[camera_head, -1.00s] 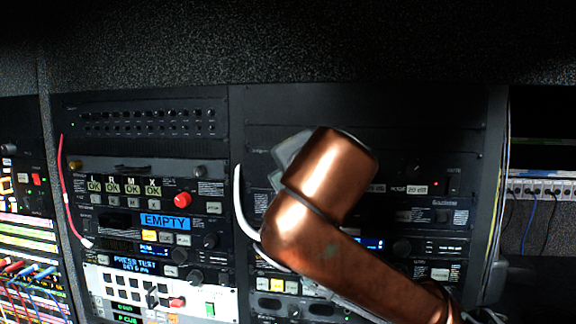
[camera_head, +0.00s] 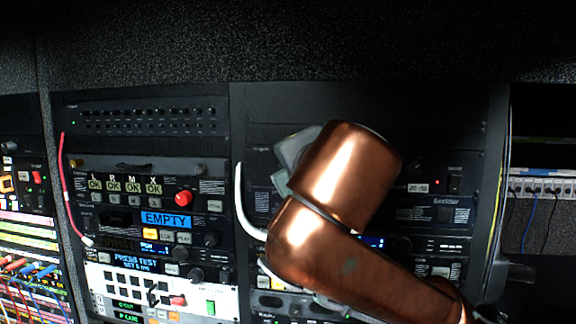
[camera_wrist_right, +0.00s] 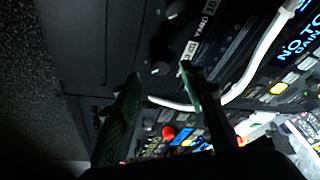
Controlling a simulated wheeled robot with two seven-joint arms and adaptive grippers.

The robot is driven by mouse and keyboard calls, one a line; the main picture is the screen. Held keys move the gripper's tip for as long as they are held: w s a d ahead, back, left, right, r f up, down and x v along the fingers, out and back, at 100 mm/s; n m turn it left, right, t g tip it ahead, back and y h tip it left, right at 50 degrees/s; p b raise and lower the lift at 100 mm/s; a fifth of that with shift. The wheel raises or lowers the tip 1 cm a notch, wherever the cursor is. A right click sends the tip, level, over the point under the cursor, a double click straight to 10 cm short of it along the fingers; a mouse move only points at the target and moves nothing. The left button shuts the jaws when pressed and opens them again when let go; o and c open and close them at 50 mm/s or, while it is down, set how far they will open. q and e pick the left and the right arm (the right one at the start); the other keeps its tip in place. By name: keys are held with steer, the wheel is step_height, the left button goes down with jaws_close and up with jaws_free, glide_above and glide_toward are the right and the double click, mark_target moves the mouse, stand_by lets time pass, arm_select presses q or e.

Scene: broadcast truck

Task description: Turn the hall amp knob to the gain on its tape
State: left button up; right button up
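In the right wrist view, a small dark round knob (camera_wrist_right: 161,68) sits on a black panel beside a white tape strip (camera_wrist_right: 191,48) whose writing I cannot read fully. A second knob (camera_wrist_right: 176,9) sits near another tape (camera_wrist_right: 208,8) that seems to read "YARD". My right gripper (camera_wrist_right: 159,76) is open, with the first knob between or just beyond its fingertips; I cannot tell whether they touch it. In the head view my copper right arm hides the gripper and this knob. A tape reading about "20 dB" (camera_head: 418,188) shows right of the arm. My left gripper is not in view.
A white cable (camera_head: 240,205) hangs left of my right arm and crosses the wrist view (camera_wrist_right: 262,50). The left rack has a red button (camera_head: 183,198), a blue "EMPTY" label (camera_head: 166,219) and a red cable (camera_head: 66,190). A patch strip (camera_head: 540,187) is at far right.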

steer(key=v, duration=0.8)
steer(key=shift+f, duration=0.1)
